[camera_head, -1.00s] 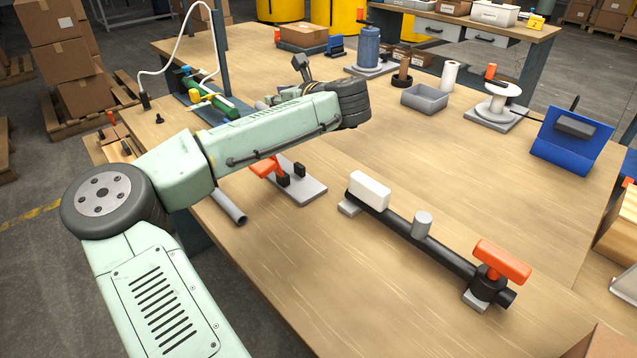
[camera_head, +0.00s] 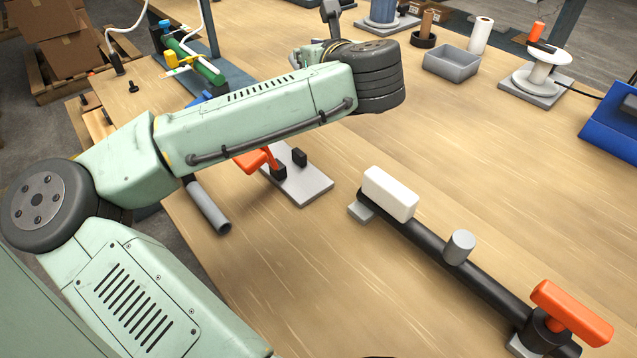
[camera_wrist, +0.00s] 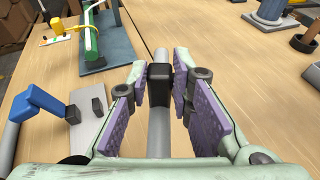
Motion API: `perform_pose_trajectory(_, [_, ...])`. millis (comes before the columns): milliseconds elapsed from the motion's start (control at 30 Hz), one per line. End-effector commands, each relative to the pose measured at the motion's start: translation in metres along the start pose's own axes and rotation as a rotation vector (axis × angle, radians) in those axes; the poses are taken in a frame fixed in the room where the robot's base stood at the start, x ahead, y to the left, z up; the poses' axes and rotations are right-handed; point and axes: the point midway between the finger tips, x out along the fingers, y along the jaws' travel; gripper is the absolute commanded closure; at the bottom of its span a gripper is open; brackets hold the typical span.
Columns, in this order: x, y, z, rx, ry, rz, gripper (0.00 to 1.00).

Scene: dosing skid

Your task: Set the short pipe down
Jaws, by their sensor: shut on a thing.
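My gripper (camera_wrist: 165,85) shows in the wrist view with purple pads on both fingers. It is shut on a grey pipe (camera_wrist: 160,130), which I take as the short pipe, running away from me between the fingers. A black block (camera_wrist: 160,85) sits on or around the pipe at the fingertips; I cannot tell whether it belongs to the pipe. Whether the pipe touches the bench is unclear.
An orange-handled clamp on a grey plate (camera_head: 305,186) stands below my arm. A blue-handled clamp (camera_wrist: 40,103) stands left of my gripper, with a green fitting (camera_wrist: 90,35) beyond. A black pipe assembly (camera_head: 430,245) lies right. The wooden bench (camera_head: 480,150) has clear room between.

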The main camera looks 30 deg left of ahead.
Motion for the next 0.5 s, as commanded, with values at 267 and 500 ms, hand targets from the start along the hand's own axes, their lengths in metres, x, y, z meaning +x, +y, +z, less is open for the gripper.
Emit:
perform_pose_trajectory(267, [0.011,0.002,-0.041,0.003,0.002,0.0,1.0])
perform_pose_trajectory(500, [0.019,0.002,-0.066,0.001,0.001,0.0,1.0])
